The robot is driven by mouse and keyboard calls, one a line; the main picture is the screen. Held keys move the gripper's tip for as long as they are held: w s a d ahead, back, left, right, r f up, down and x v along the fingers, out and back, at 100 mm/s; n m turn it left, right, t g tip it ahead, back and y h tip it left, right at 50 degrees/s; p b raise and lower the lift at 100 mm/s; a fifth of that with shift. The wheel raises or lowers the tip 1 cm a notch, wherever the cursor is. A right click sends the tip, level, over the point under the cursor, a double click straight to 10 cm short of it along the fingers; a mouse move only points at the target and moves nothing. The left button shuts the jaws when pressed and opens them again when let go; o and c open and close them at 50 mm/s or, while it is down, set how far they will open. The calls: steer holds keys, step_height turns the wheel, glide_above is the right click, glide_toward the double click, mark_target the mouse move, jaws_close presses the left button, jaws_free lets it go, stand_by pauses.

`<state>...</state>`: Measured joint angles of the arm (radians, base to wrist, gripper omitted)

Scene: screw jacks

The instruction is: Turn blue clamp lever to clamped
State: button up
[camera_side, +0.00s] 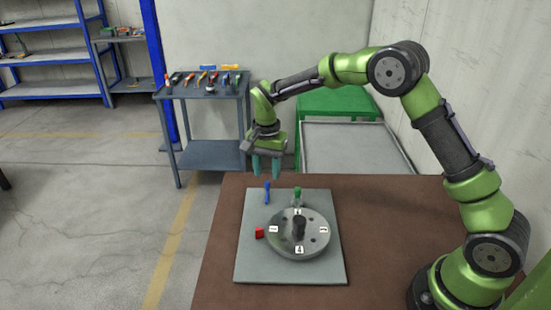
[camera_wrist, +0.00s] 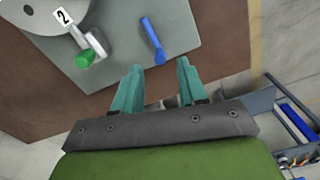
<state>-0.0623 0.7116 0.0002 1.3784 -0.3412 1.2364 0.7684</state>
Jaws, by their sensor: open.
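The blue clamp lever (camera_side: 267,192) stands near the far left corner of the grey plate (camera_side: 255,268), behind the round disc. It also shows in the wrist view (camera_wrist: 153,40), ahead of my fingertips and slightly left of the middle between them. My gripper (camera_side: 267,176) is in the air just above and beyond the lever, fingers pointing down. Its two teal fingers (camera_wrist: 160,72) are apart with nothing between them. The lever and the fingers look apart from each other.
A grey disc (camera_side: 312,241) with number labels and a black central knob (camera_side: 299,227) sits on the plate. A green-tipped lever (camera_side: 297,192) stands close to the right of the blue one. The brown table (camera_side: 385,240) is clear to the right.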

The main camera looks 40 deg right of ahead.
mark_target(267, 182)
steer(key=shift+f, duration=2.1)
steer(key=shift+c, duration=0.2)
jaws_close()
